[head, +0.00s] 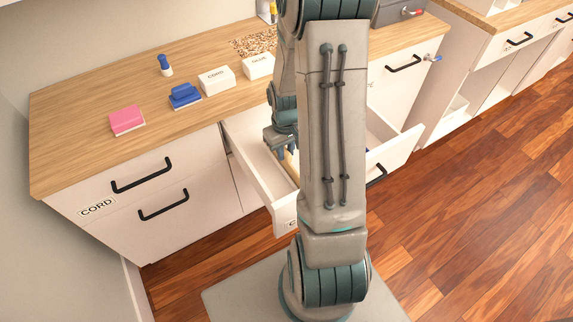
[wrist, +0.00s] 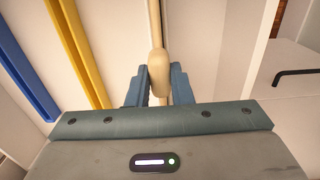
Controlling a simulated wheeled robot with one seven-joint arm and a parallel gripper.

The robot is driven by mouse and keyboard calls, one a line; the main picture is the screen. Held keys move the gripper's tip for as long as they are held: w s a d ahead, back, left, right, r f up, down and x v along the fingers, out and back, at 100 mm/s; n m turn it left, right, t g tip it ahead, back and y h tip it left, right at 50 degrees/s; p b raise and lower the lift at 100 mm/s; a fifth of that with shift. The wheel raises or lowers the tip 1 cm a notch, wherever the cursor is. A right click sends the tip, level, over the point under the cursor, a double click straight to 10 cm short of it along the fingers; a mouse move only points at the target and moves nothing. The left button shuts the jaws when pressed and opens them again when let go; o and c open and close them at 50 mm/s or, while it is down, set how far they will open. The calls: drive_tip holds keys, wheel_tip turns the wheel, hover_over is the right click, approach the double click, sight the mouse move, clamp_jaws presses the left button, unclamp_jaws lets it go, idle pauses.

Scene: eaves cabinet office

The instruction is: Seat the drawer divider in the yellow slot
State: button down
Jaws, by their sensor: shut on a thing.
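The drawer divider (wrist: 155,30) is a tan, round-edged bar in the wrist view, running up from between my fingers to the top edge. My gripper (wrist: 159,88) is shut on its near end. The yellow slot (wrist: 78,55) is a slanted strip on the white drawer floor, left of the divider and apart from it in the picture. The divider's lower edge is hidden, so I cannot tell its height. In the head view my gripper (head: 281,140) is over the open drawer (head: 258,165), and my arm hides much of the inside.
A blue strip (wrist: 25,75) lies left of the yellow one. The counter (head: 85,95) holds a pink block (head: 127,121), a blue stamp-like block (head: 185,96), two white labelled boxes (head: 217,80) and a small blue-topped bottle (head: 165,65). Wooden floor (head: 440,190) is clear at right.

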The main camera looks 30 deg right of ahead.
drive_tip(key=shift+r, duration=0.3)
drive_tip(key=shift+r+p, duration=1.95)
drive_tip(key=shift+r, duration=0.35)
